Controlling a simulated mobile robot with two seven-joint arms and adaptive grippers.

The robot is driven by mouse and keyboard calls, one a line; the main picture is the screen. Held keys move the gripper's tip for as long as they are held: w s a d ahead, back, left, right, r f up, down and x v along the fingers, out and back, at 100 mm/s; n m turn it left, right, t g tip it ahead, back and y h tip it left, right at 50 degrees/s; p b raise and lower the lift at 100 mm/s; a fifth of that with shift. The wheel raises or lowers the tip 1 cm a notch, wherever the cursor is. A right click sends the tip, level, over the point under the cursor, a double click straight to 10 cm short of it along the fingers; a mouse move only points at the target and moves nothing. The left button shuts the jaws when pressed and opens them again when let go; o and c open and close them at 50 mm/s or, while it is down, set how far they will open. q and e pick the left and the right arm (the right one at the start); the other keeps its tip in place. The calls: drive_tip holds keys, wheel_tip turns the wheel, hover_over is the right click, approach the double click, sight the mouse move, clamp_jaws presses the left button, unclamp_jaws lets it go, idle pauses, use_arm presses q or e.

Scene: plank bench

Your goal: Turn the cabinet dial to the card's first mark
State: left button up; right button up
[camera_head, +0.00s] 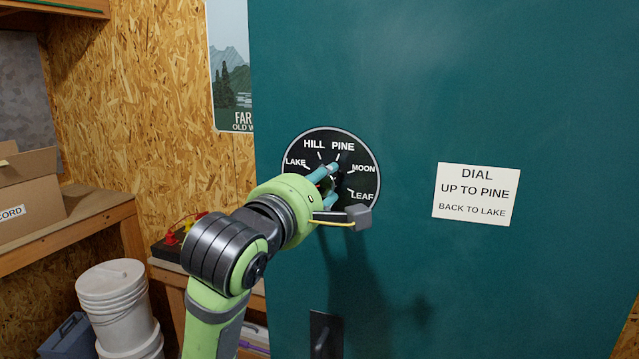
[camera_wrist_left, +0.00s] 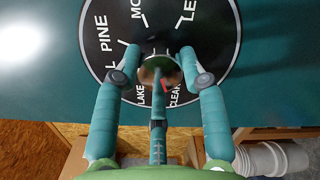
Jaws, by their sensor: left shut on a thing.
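The dial (camera_head: 352,140) is a black disc on the teal cabinet door (camera_head: 500,90), with LAKE, HILL, PINE, MOON and LEAF readable in the head view. A CLEAR label also shows on the dial in the left wrist view (camera_wrist_left: 215,45). My left gripper (camera_head: 332,182) is shut on the round metallic knob (camera_wrist_left: 160,68) at its centre. A small red mark on the knob's lower side appears to point near CLEAR; my fingers partly hide it. The white card (camera_head: 476,194) on the door reads "DIAL, UP TO PINE, BACK TO LAKE". My right gripper is not in view.
A dark handle (camera_head: 322,332) is low on the door. At the left are a cardboard box (camera_head: 35,185) on a wooden bench and white buckets (camera_head: 112,290). A poster (camera_head: 229,70) hangs behind. The door around the card is clear.

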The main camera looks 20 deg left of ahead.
use_arm(q)
drive_tip(key=m+p, duration=0.2)
drive_tip(key=m, duration=0.1)
drive_tip(key=shift+r+m+p, duration=0.1)
drive_tip(key=shift+m+p, duration=0.2)
drive_tip(key=shift+p, duration=0.05)
drive_tip(key=m+p, duration=0.3)
drive_tip(key=m, duration=0.1)
drive_tip(key=shift+r+y, duration=0.15)
drive_tip(key=shift+y, duration=0.15)
drive_tip(key=m+p, duration=0.2)
drive_tip(key=m, duration=0.3)
drive_tip(key=m+y+p, duration=0.1)
drive_tip(key=m+p, duration=0.2)
drive_tip(key=m, duration=0.3)
drive_tip(key=m+y+p, duration=0.1)
drive_tip(key=m+p, duration=0.2)
drive_tip(key=m, duration=0.2)
drive_tip(key=shift+d+r+m, duration=0.1)
drive_tip(key=shift+r+m, duration=0.2)
drive_tip(key=shift+m, duration=0.1)
drive_tip(key=o, duration=1.1)
drive_tip(key=shift+o, duration=0.2)
drive_tip(key=shift+w+f, duration=0.1)
drive_tip(key=shift+f, duration=0.15)
